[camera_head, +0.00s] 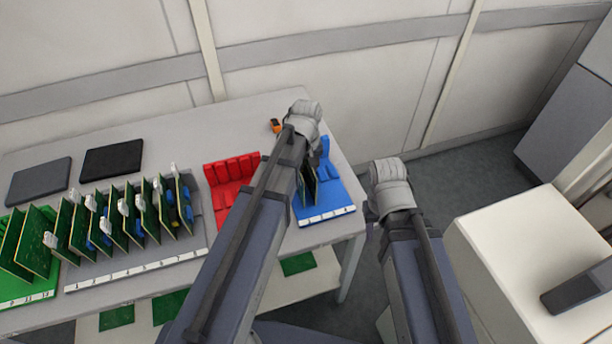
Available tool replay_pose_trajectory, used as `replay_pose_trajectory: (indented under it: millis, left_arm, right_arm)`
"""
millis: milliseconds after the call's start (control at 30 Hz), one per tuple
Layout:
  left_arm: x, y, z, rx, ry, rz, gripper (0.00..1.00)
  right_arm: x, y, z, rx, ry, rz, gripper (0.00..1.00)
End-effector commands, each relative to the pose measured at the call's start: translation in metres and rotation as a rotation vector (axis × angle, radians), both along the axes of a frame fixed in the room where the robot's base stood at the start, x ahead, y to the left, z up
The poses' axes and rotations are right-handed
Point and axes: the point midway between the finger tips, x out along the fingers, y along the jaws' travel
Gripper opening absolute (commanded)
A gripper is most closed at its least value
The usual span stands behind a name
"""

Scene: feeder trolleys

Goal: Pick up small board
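Small green boards (311,189) stand upright in the blue rack (338,208) at the table's right end, partly hidden by my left arm. Several larger-looking green boards (148,219) with white and blue parts stand in the grey rack (200,238) left of the middle. My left gripper (304,112) reaches over the table behind the blue rack; its fingers are hidden by the wrist. My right gripper (390,184) is beyond the table's right edge, over the floor, and its fingers are hidden too. I see no board held at either.
A red rack (224,188) with no boards visible stands between the grey and blue racks. A green rack (38,286) with boards is at far left. Two dark flat pads (111,160) and a small orange item (276,126) lie behind. A white cabinet (530,245) stands right.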

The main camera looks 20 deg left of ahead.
Motion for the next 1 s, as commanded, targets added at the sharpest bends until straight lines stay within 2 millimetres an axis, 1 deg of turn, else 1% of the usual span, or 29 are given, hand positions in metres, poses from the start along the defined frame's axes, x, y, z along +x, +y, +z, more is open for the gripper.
replay_pose_trajectory:
  millis: [33,267,600,1000]
  left_arm:
    - [0.0000,0.0001,-0.0048,0.000,0.000,0.000,0.40]
    - [0.0000,0.0001,-0.0027,0.000,0.000,0.000,0.39]
    - [0.0001,0.0002,-0.0027,0.000,0.000,0.000,0.01]
    - [0.0001,0.0002,-0.0027,0.000,0.000,0.000,0.00]
  right_arm:
    - [0.0000,0.0000,-0.0048,0.000,0.000,0.000,0.40]
    - [0.0000,0.0001,-0.0027,0.000,0.000,0.000,0.40]
    - [0.0000,0.0001,-0.0027,0.000,0.000,0.000,0.40]
    - [0.0000,0.0001,-0.0027,0.000,0.000,0.000,0.40]
